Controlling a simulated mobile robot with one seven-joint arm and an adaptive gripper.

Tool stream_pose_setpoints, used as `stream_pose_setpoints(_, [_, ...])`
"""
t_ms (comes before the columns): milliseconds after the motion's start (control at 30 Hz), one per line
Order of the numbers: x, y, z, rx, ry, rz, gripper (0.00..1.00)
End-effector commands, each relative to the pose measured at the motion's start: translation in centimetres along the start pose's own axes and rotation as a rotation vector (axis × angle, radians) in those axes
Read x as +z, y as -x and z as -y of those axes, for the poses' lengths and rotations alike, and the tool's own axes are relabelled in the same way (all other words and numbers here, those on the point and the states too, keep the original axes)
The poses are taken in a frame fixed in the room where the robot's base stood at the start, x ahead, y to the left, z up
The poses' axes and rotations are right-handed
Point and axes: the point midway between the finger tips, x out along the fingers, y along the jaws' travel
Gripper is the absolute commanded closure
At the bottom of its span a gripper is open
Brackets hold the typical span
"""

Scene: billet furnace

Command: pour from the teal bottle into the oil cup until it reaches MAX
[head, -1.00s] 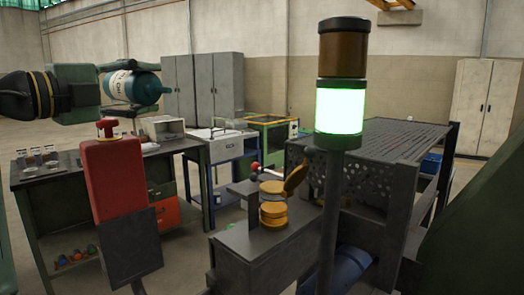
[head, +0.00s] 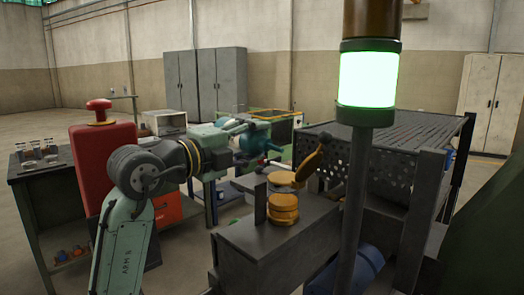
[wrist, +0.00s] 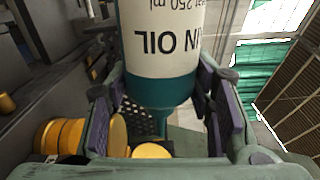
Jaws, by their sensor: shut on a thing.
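The teal bottle (head: 262,139) is in my gripper (head: 238,143), lying roughly level in the head view with its narrow end to the right. It is up and left of the brass cup (head: 284,208), apart from it in the picture. Brass parts (wrist: 60,136) show at the lower left. The oil level and MAX mark cannot be made out.
A signal tower with a lit green lamp (head: 368,80) stands close in front, right of the cup. A perforated dark rack (head: 400,145) is behind it. A red post box (head: 104,160) stands beside my arm at the left. A workbench (head: 45,185) lies beyond.

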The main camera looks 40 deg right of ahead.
Motion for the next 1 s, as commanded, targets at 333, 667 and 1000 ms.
stream_pose_setpoints(333, [-0.1,0.0,0.7,-0.003,-0.129,0.004,0.89])
stream_pose_setpoints(667, [-0.3,0.0,1.6,-0.003,-0.276,0.003,0.89])
stream_pose_setpoints(1000, [-0.3,0.0,1.8,-0.003,-0.299,0.002,0.89])
